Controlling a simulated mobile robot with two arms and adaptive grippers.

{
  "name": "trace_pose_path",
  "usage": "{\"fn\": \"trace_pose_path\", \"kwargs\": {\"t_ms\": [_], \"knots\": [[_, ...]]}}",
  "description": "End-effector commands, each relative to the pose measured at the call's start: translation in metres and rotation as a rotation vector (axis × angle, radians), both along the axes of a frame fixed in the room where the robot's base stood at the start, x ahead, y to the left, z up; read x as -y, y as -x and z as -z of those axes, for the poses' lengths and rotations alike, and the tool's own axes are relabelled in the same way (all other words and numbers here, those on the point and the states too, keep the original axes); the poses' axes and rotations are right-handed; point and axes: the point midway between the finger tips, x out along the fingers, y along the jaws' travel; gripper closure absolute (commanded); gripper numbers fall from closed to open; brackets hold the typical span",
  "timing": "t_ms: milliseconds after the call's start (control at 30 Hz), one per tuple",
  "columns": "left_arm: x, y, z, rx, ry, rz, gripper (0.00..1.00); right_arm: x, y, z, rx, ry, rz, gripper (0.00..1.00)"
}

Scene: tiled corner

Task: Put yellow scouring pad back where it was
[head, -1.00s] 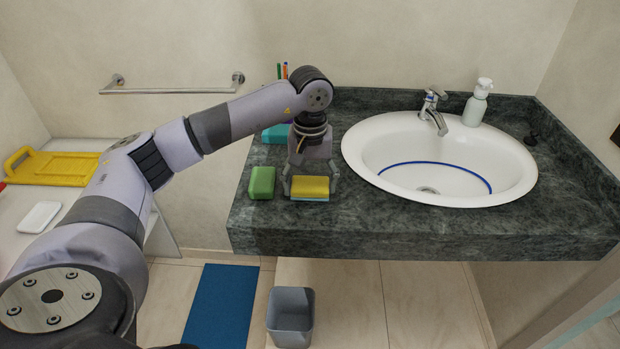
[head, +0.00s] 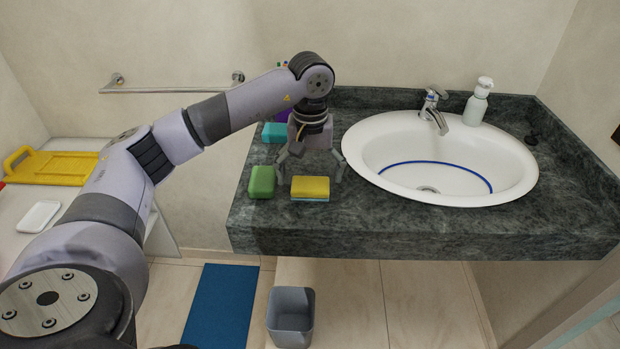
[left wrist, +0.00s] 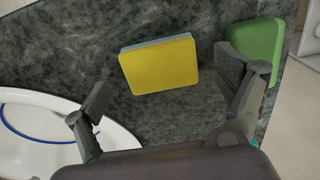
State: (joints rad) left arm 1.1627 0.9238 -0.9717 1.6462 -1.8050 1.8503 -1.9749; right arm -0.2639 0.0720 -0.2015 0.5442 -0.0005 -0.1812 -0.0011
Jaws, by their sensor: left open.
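The yellow scouring pad (head: 310,187) has a blue underside and lies flat on the dark stone counter, left of the sink and close to the front edge. It also shows in the left wrist view (left wrist: 160,65), between and beyond the fingers. My left gripper (head: 309,181) is open just behind and above the pad, its fingers spread to either side and apart from it. Nothing is in its grasp. My right gripper is not in view.
A green sponge (head: 262,181) lies just left of the pad, near one finger. A teal sponge (head: 274,132) lies further back. The sink (head: 510,178) is to the right, with a faucet (head: 433,112) and soap bottle (head: 476,104). A grey bin (head: 290,318) stands below.

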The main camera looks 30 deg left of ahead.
Motion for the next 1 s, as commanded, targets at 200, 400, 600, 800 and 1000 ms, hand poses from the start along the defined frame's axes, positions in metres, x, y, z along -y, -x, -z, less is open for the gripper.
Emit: {"fn": "trace_pose_path", "kwargs": {"t_ms": [200, 400, 600, 800, 1000], "knots": [[0.001, -0.001, -0.049, 0.006, 0.001, 0.001, 0.10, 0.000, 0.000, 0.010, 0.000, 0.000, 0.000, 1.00], [0.000, -0.001, -0.087, 0.003, -0.002, 0.001, 0.10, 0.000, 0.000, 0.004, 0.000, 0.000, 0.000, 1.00], [0.000, 0.000, -0.098, 0.000, 0.000, 0.001, 0.10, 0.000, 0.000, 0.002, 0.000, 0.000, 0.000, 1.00], [0.001, 0.000, -0.098, -0.001, 0.001, 0.001, 0.10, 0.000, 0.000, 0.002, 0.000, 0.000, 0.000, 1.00], [0.001, 0.000, -0.098, -0.001, 0.001, 0.001, 0.10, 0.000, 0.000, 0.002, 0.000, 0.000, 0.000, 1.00]]}}
